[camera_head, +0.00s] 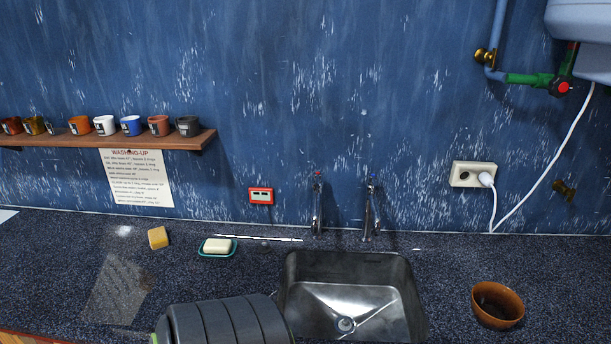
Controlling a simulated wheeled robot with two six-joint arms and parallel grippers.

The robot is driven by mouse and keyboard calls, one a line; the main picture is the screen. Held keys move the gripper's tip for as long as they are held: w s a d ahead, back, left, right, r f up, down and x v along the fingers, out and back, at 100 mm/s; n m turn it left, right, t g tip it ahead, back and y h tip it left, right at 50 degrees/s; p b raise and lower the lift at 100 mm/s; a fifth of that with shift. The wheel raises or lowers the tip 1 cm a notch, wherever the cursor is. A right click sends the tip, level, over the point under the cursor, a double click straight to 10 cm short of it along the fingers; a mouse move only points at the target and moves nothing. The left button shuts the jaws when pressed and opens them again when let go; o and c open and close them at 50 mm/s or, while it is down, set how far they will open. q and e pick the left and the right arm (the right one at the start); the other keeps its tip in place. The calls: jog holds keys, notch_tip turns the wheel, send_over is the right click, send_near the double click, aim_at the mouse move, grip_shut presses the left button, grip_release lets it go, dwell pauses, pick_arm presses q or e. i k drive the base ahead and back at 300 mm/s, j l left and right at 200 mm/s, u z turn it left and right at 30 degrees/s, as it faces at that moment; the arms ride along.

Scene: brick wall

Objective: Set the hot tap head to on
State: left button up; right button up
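Two chrome taps stand at the back edge of the sink. The left one, the hot tap (317,212), has a red mark on its tap head (318,178). The right one, the cold tap (370,215), has a blue mark on top. No running water can be made out under either spout. The exact turn of the hot tap head is too small to tell.
The metal sink (418,300) is empty. A dark grey ribbed object (225,322) lies at its front left. Soap in a green dish (217,254), a yellow sponge (158,238) and a brown bowl (497,323) are on the speckled counter (60,270). A wall socket (461,174) is at right.

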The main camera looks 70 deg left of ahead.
aim_at(318, 176)
jog(key=u, duration=2.1)
